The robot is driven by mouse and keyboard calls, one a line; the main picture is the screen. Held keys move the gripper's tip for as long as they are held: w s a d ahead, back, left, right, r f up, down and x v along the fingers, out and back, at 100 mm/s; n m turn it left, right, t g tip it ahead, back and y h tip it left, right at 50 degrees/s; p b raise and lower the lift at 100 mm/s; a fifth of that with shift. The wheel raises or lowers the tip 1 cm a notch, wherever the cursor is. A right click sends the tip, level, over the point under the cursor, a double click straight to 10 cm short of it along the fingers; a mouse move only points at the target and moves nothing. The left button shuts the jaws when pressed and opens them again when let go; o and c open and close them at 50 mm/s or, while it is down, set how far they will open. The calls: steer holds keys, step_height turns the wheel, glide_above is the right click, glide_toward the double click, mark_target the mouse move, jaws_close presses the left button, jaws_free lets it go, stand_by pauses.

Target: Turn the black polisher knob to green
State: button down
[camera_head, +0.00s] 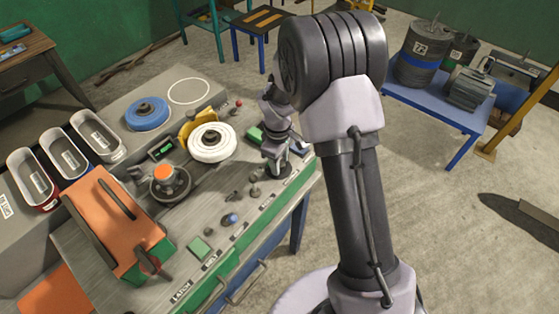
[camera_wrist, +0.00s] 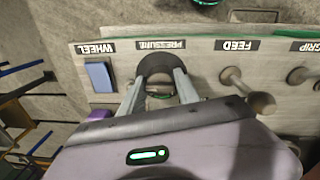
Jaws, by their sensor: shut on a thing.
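The black knob (camera_wrist: 157,64) is at the PRESSURE label on the grey panel (camera_wrist: 212,72) in the wrist view. The two grey fingers of my gripper (camera_wrist: 160,76) are shut on it, one on each side. A green patch (camera_wrist: 160,95) shows between the fingers; I cannot tell where the knob points relative to it. In the head view my gripper (camera_head: 275,160) reaches down at the far right end of the bench, and the knob cannot be made out there. The polisher's white wheel (camera_head: 212,142) is left of my gripper.
A blue switch (camera_wrist: 98,77) is by the WHEEL label and a grey lever (camera_wrist: 248,92) by FEED, on either side of my gripper. An orange box (camera_head: 112,215), a blue disc (camera_head: 147,113) and small controls crowd the bench. The floor at right is mostly open.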

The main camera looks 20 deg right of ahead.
steer(key=c, duration=0.9)
jaws_free()
step_height(320, 180, up, 17)
steer(key=p, duration=0.3)
steer(key=shift+s+a+r, duration=0.2)
steer(key=shift+s+a, duration=0.15)
steer(key=s+a+f+m+t+y+b, duration=0.1)
steer(key=s+f+m+t+b, duration=0.1)
steer(key=s+m+b, duration=0.5)
steer(key=s+a+f+m+t+y+b, duration=0.1)
steer(key=s+m+b, duration=0.5)
steer(key=s, duration=1.1)
steer(key=a+f+t+b, duration=0.1)
steer(key=t+b, duration=0.1)
steer(key=b, duration=0.2)
steer(key=shift+s+m, duration=0.25)
steer(key=shift+m, duration=0.15)
